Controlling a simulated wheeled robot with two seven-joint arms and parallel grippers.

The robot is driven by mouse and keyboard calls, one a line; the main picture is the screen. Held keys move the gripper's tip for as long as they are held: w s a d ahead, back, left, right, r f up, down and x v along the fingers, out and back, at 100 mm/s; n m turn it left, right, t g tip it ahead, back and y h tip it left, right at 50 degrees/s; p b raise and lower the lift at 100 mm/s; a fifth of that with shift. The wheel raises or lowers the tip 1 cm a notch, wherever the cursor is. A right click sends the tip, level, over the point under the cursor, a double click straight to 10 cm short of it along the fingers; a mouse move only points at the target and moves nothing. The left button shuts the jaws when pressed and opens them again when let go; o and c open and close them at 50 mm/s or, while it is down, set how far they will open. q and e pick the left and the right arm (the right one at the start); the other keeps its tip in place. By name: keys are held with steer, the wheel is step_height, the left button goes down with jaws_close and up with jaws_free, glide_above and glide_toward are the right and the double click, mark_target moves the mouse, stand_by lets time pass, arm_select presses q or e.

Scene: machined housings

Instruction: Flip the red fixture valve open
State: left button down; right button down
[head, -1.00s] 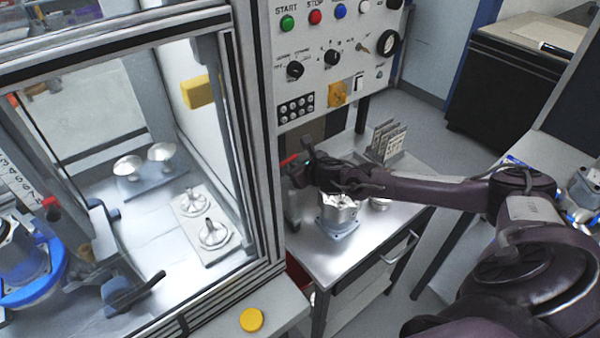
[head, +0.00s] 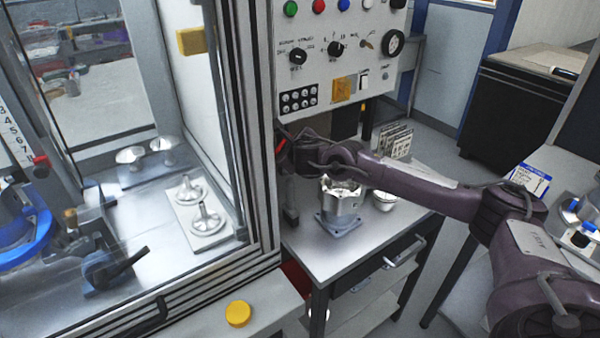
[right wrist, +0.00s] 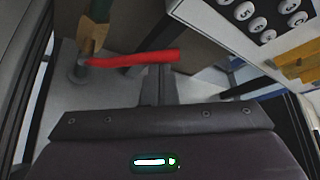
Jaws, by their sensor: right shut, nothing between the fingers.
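The red valve lever (right wrist: 135,59) lies nearly level across the right wrist view. Its left end meets a brass-coloured valve body (right wrist: 92,32) on a grey pipe. My right gripper (right wrist: 158,72) is shut and empty, its fingers reaching up to the lever's right part; I cannot tell whether they touch it. In the head view my right gripper (head: 288,155) is beside the machine's frame post, below the control panel. There the lever is mostly hidden by the gripper. My left gripper is not in view.
A control panel (head: 345,60) with buttons and knobs hangs above the metal side table (head: 340,262). On the table a machined housing (head: 341,203) stands below my right forearm. The glazed machine frame (head: 262,120) is close on the left. A yellow button (head: 238,313) is in front.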

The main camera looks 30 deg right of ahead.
mark_target(283, 141)
steer(key=shift+w+a+r+b, duration=0.1)
steer(key=shift+a+r+b, duration=0.6)
steer(key=shift+a, duration=0.15)
steer(key=shift+a+r+b, duration=0.25)
steer(key=shift+a+b, duration=0.1)
steer(key=shift+a, duration=0.1)
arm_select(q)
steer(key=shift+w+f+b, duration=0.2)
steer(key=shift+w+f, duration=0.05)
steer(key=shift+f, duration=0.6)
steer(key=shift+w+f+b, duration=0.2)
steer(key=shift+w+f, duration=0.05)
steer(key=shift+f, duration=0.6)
arm_select(e)
steer(key=shift+a+r, duration=0.25)
steer(key=shift+a, duration=0.3)
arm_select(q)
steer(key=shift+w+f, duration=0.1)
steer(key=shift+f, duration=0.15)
arm_select(e)
step_height(283, 141, up, 20)
steer(key=shift+s+f, duration=0.1)
steer(key=shift+s, duration=0.1)
